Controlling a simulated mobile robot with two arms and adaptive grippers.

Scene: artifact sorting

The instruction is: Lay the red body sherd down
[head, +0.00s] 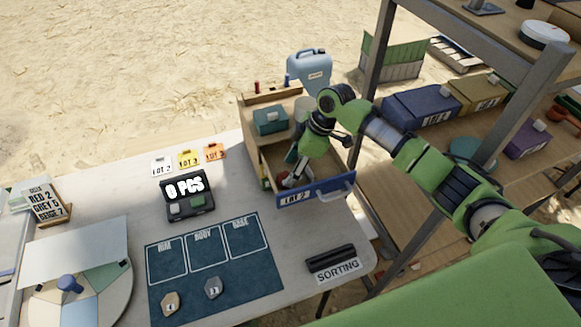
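My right arm reaches in from the right, and my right gripper (293,174) points down into the open blue-fronted drawer (318,190) of a wooden cabinet. Its fingers are small and partly hidden, so I cannot tell whether they are open or shut, or whether they hold anything. I cannot make out a red sherd; small pieces in the drawer are unclear. A dark blue mat (215,268) lies on the table with outlined RIM, BODY and BASE areas, all empty. My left gripper is not in view.
A beige piece (170,302) and a grey piece (213,288) lie on the mat's lower part. A counter display (187,196) reads 0 PCS. A SORTING sign (337,268) stands right of the mat. A shelf post (376,45) rises behind my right arm.

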